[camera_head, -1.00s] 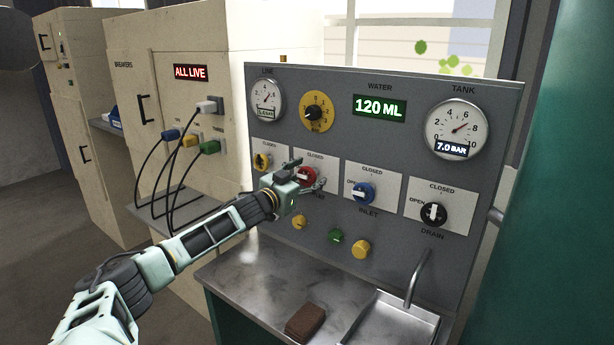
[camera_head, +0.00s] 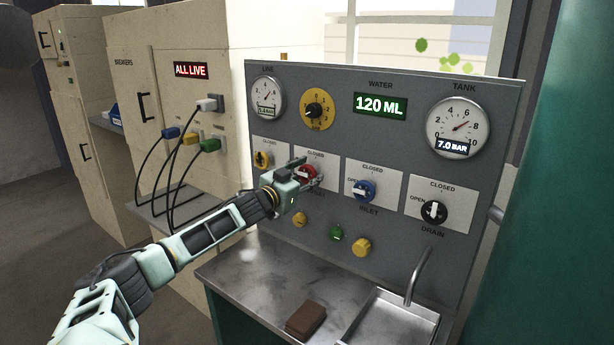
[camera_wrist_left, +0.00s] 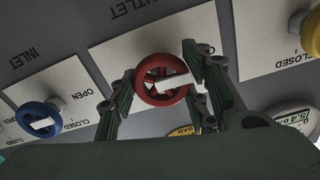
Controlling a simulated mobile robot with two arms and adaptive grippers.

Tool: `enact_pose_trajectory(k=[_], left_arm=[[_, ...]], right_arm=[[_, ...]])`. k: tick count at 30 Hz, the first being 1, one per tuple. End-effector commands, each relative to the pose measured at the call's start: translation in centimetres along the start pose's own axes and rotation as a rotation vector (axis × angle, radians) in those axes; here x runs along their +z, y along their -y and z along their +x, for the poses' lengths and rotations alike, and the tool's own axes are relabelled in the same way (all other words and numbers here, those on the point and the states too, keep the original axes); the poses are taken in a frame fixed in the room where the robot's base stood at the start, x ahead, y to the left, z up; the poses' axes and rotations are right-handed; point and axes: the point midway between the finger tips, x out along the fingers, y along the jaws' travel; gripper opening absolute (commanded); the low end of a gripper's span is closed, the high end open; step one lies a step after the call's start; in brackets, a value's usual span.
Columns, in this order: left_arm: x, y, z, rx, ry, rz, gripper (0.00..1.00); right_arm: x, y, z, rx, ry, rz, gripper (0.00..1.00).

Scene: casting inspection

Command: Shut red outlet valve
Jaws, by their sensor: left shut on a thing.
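The red outlet valve (camera_head: 306,174) is a round red knob with a white bar, on a white plate in the panel's lower row. My left gripper (camera_head: 307,171) is at the valve and partly covers it. In the left wrist view the red valve (camera_wrist_left: 162,80) sits between the two dark fingers of my left gripper (camera_wrist_left: 160,76), which are shut on it. The white bar lies slantwise across the knob there. "CLOSED" shows above the valve in the head view; its other label is hidden by the gripper. My right gripper is not in view.
The blue inlet valve (camera_head: 361,190) is just right of the red one, the black drain valve (camera_head: 433,212) further right. A small yellow valve (camera_head: 262,159) is to the left. Below are a steel counter (camera_head: 250,275), a brown block (camera_head: 306,320) and a sink with a tap (camera_head: 416,279).

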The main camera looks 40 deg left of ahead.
Motion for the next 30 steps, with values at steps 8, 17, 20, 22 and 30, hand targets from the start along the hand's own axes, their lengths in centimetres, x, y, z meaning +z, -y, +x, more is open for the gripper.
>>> enact_pose_trajectory(k=[8, 17, 20, 22, 30], left_arm=[[0.12, -0.23, 0.01, 0.004, 0.000, 0.153, 0.17], [0.30, -0.31, 0.00, 0.005, 0.000, 0.431, 0.17], [0.37, -0.33, 0.00, 0.005, 0.000, 0.527, 0.17], [0.41, -0.34, 0.00, 0.006, 0.000, 0.593, 0.17], [0.59, -0.36, 0.00, 0.007, 0.000, 0.851, 0.17]], right_arm=[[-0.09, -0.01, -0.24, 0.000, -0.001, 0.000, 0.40], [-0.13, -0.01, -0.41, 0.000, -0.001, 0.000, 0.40], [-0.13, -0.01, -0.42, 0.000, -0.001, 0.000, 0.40], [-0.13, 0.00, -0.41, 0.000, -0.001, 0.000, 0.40], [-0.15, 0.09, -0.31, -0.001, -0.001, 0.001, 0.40]])
